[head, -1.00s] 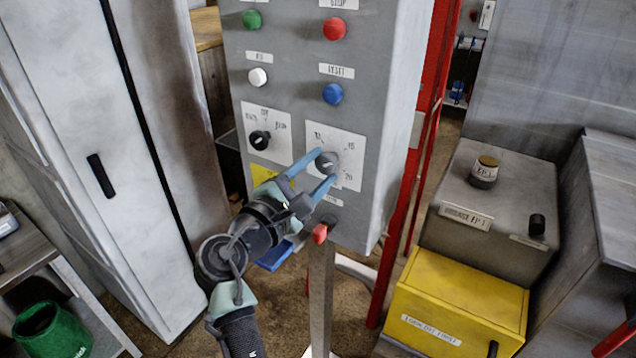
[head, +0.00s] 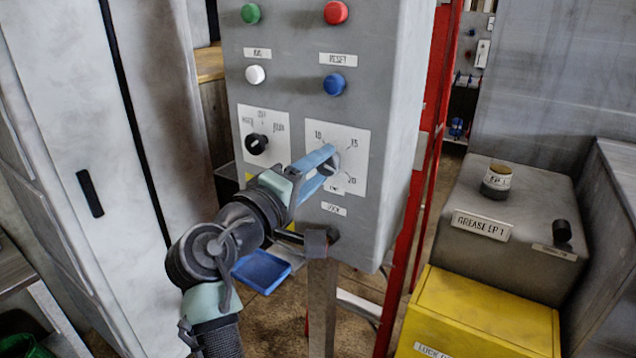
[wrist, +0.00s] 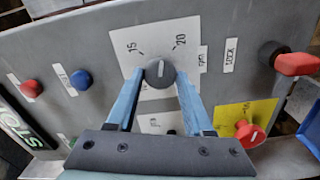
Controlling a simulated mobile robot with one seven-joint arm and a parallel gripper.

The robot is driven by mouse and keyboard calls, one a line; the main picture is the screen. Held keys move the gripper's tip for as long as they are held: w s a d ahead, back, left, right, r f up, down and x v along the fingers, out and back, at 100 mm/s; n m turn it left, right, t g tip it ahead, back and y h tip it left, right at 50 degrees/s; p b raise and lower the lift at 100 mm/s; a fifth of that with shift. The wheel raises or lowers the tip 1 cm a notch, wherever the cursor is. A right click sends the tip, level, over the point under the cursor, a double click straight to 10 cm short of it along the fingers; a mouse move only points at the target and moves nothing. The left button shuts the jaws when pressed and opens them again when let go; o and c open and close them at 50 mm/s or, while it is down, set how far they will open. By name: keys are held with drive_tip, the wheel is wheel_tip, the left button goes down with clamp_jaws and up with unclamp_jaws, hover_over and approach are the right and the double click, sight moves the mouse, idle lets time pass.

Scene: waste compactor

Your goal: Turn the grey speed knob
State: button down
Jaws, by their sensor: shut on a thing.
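The grey speed knob (wrist: 159,73) is round, with a white pointer line, on a white dial plate (head: 353,150) marked 10, 15 and 20. In the wrist view its line points between the 15 and 20 marks. My gripper (wrist: 157,80) has its two blue fingers on either side of the knob, shut on it. In the head view my gripper (head: 324,167) reaches the dial from the lower left, and its fingers largely hide the knob.
A black selector knob (head: 257,144) is left of the dial. White (head: 256,75) and blue (head: 333,84) buttons are above. A red-handled lever (wrist: 296,64) and a red knob on a yellow plate (wrist: 250,133) are nearby. A yellow box (head: 480,318) stands right.

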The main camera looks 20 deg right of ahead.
drive_tip(key=shift+f+m+b, duration=0.1)
drive_tip(key=shift+m+b, duration=0.35)
drive_tip(key=shift+m, duration=0.25)
drive_tip(key=shift+c, duration=1.5)
unclamp_jaws()
drive_tip(key=b+v, duration=0.2)
drive_tip(key=v, duration=1.1)
